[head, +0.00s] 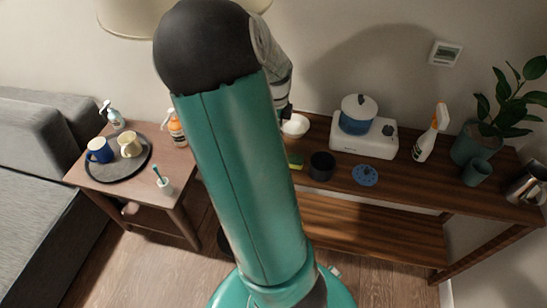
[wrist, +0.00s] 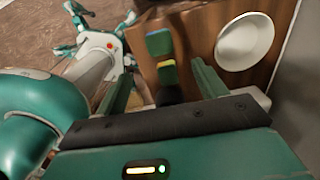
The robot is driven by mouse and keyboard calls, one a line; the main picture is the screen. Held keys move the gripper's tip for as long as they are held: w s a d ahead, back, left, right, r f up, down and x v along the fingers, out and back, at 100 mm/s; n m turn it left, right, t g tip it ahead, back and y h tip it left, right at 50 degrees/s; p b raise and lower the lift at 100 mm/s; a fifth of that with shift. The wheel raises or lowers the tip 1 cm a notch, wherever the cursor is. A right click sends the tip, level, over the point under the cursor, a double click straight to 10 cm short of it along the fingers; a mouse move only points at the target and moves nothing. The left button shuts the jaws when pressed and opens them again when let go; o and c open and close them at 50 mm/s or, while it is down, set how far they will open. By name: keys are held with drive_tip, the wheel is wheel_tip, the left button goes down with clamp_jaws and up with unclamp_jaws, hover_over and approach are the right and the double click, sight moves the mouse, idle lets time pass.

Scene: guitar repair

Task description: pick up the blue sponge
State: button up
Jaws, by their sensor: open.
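In the wrist view, a small block with a yellow band and a blue part (wrist: 168,76), apparently the blue sponge, shows between my fingers. I cannot tell whether they touch it. My gripper (wrist: 161,68) is open, one finger on each side of the view's middle, pointing down at the wooden shelf top. A green block (wrist: 158,42), likely another sponge, lies just beyond. In the head view, my arm hides the gripper and the blue sponge; a green and yellow sponge (head: 295,161) shows right of the arm.
A white bowl (head: 295,125) is near the sponges; it also shows in the wrist view (wrist: 245,42). A dark cup (head: 322,166), blue disc (head: 365,175), white cooker (head: 365,140) and spray bottle (head: 430,135) stand further right on the wooden shelf (head: 410,180). A side table (head: 180,175) is left.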

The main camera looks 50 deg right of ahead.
wheel_tip(320, 180, down, 12)
drive_tip(key=shift+w+r, duration=0.15)
drive_tip(key=shift+r, duration=0.05)
drive_tip(key=c, duration=1.1)
